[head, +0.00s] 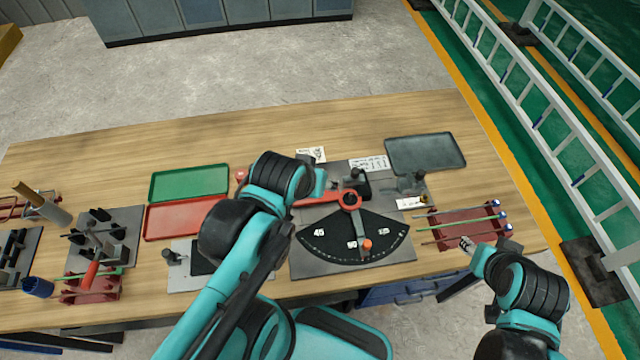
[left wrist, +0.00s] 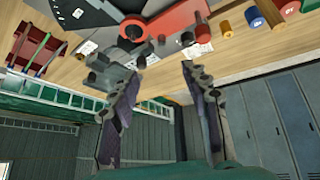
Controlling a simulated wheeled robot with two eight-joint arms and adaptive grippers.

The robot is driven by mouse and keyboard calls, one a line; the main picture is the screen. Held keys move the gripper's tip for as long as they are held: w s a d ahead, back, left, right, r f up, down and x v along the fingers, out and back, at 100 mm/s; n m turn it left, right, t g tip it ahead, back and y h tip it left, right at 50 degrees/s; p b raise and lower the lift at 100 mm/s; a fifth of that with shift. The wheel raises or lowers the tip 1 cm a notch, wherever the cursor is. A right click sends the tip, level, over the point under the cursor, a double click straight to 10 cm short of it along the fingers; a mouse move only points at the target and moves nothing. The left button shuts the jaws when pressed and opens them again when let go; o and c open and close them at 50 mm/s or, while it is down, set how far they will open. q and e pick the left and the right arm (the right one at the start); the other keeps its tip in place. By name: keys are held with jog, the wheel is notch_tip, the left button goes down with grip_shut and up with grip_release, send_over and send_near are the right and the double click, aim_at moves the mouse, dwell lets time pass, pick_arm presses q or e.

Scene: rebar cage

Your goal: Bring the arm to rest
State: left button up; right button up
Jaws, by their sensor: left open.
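My left arm reaches over the middle of the bench, and its gripper (head: 318,182) is mostly hidden by its wrist in the head view. In the left wrist view its two fingers (left wrist: 160,78) stand apart with nothing between them. The bending station, a grey plate with a black angle dial (head: 352,237) and a red lever (head: 330,200), lies just beyond and below it. The dial also shows in the left wrist view (left wrist: 85,15). My right arm is at the bench's right front edge; its gripper (head: 475,255) is too unclear to judge.
A red rack (head: 468,228) with several rods lies close to my right arm. Green (head: 189,182), red (head: 180,219) and grey (head: 426,153) trays lie on the bench (head: 240,135). Fixtures and a blue cup (head: 37,287) fill the left end. The far strip of bench is mostly clear.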

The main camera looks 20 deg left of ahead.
pick_arm(q)
jog(key=shift+s+d+f+m+t, duration=0.15)
jog(key=shift+d+m, duration=0.15)
jog(key=shift+m, duration=0.25)
jog(key=shift+s+d+r+m+t, duration=0.15)
jog(key=shift+d+m, duration=0.1)
jog(key=shift+m, duration=0.3)
jog(key=shift+f, duration=0.1)
notch_tip(320, 180, down, 5)
jog(key=b, duration=0.5)
pick_arm(e)
notch_tip(320, 180, down, 5)
jog(key=shift+r, duration=0.1)
jog(key=shift+o, duration=0.5)
jog(key=shift+w, duration=0.1)
